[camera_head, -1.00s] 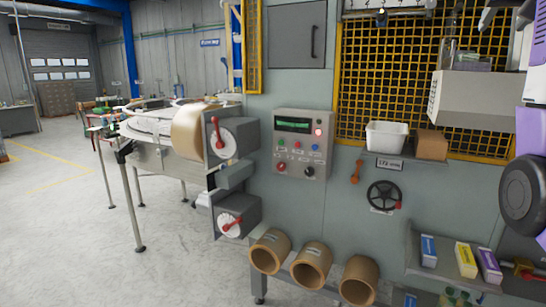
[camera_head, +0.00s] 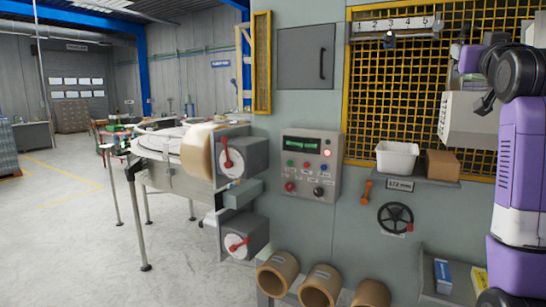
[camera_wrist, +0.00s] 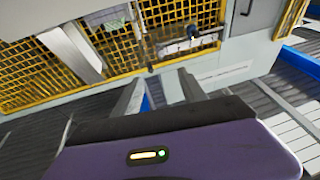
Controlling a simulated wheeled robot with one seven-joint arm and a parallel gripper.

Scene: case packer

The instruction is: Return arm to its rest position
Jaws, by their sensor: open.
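My arm (camera_head: 522,165), purple and white with dark joints, stands upright along the right edge of the head view, in front of the case packer. My gripper (camera_wrist: 160,92) shows in the wrist view with its two grey fingers apart and nothing between them. The fingers point toward the machine's yellow mesh guard, with clear space before them. In the head view I cannot make out the fingers.
The grey machine front carries a control panel (camera_head: 310,165), a handwheel (camera_head: 395,218) and a shelf with a white bin (camera_head: 397,157) and a brown box (camera_head: 442,164). A light-grey chute (camera_head: 468,125) is close to my arm. Cardboard tubes (camera_head: 322,285) lie below. Floor at left is clear.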

